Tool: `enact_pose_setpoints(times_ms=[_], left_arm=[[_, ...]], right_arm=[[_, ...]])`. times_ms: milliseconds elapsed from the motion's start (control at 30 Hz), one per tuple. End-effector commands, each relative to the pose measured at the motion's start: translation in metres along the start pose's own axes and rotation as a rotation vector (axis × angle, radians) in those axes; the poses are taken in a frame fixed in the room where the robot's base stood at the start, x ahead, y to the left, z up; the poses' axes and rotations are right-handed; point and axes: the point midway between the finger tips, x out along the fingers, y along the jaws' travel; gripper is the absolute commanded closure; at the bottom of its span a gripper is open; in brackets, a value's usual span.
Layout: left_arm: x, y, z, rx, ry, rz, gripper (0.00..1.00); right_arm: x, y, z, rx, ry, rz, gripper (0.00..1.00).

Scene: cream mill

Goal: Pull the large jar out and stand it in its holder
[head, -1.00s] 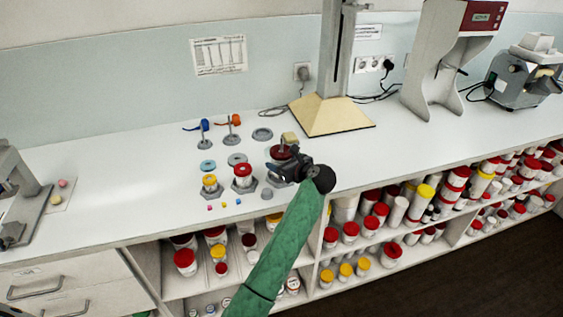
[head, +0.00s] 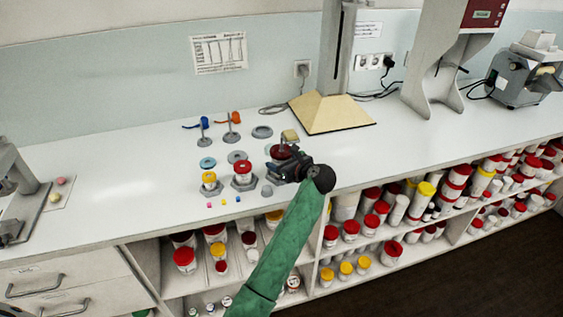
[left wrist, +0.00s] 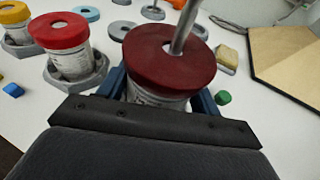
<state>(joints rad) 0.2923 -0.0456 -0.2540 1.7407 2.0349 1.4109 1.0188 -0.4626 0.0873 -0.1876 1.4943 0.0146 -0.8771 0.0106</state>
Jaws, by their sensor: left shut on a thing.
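The large jar has a dark red lid (head: 280,150) and a pale labelled body (left wrist: 155,98). It stands upright, and a grey rod (left wrist: 184,28) rises through its lid. My left gripper (head: 279,166) is shut on the jar, with its blue fingers on both sides of the body below the lid in the left wrist view. The jar's base is hidden behind the gripper, so I cannot tell whether it touches a holder or the bench. My right gripper is not in view.
A red-lidded jar (head: 242,167) and a yellow-lidded jar (head: 209,181) stand in grey hexagonal holders to the left. Grey and blue rings and rod stands lie behind them. Small coloured cubes (head: 224,204) lie in front. A tan pyramid-shaped base (head: 330,115) stands behind right.

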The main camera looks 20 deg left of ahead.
Motion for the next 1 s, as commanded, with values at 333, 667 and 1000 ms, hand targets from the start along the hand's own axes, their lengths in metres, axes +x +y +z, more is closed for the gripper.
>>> enact_pose_setpoints(times_ms=[333, 667, 1000], left_arm=[[0.0018, 0.0000, -0.0058, 0.000, 0.000, 0.000, 0.63], [0.0030, 0.0001, -0.0096, 0.000, -0.001, 0.000, 0.32], [0.0031, 0.0002, -0.0102, 0.001, 0.000, 0.001, 0.06]], right_arm=[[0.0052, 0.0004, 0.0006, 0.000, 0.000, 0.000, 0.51], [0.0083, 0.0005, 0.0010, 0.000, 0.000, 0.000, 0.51], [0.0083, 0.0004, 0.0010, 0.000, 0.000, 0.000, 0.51]])
